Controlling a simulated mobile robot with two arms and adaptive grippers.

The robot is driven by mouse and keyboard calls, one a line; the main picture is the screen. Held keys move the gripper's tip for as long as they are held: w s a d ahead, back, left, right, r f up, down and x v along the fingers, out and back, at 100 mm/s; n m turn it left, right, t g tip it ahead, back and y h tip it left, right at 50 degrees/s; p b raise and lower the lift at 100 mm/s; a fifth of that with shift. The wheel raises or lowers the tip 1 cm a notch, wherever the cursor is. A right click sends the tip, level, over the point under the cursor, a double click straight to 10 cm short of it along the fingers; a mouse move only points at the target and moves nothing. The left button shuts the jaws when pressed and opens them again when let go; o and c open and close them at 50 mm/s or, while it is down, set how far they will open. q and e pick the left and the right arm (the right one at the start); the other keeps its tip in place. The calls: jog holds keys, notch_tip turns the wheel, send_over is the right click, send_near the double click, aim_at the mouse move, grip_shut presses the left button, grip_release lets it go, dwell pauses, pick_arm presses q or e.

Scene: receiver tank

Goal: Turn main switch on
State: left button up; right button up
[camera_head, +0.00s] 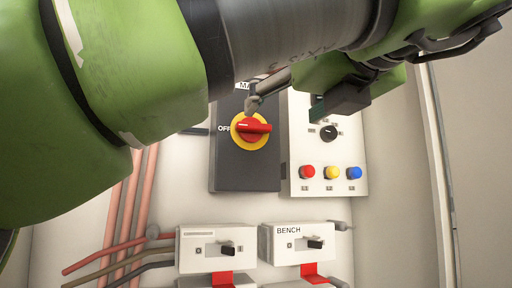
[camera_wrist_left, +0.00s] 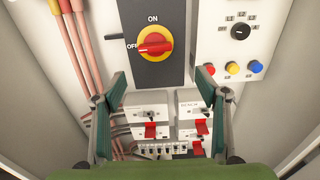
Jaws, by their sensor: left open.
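The main switch (camera_head: 251,129) is a red rotary handle on a yellow disc, mounted on a dark plate. Its handle lies about level, in line with the OFF label at its left. In the left wrist view, the main switch (camera_wrist_left: 155,43) shows with ON printed above it. My left gripper (camera_head: 285,107) is in front of the panel, close to the switch in the head view, and partly hidden by my arm. In the left wrist view my left gripper (camera_wrist_left: 158,86) has its fingers wide apart with nothing between them. The switch appears above the fingertips there. I do not see my right gripper.
A pale panel (camera_head: 354,134) with a black selector knob (camera_head: 328,133) and red, yellow and blue buttons is right of the switch. Below are breaker boxes (camera_head: 205,248) with red tabs. Red pipes (camera_head: 129,190) run at the left. A cabinet edge (camera_head: 436,170) stands at the right.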

aim_at(255, 124)
pick_arm(q)
jog(key=p+x, duration=0.1)
jog(key=x, duration=0.1)
jog(key=p+x, duration=0.1)
jog(key=x, duration=0.2)
jog(key=r+p+x, duration=0.1)
jog(key=x, duration=0.2)
jog(key=shift+a+r, duration=0.1)
jog(key=shift+a, duration=0.3)
jog(key=shift+p+x, duration=0.8)
jog(key=shift+x, duration=0.45)
jog(key=shift+w+a, duration=0.15)
jog(key=shift+w, duration=0.25)
jog(key=shift+c, duration=1.1)
jog(key=c, duration=0.9)
pick_arm(e)
jog(key=s+r, duration=0.4)
jog(key=shift+r, duration=0.3)
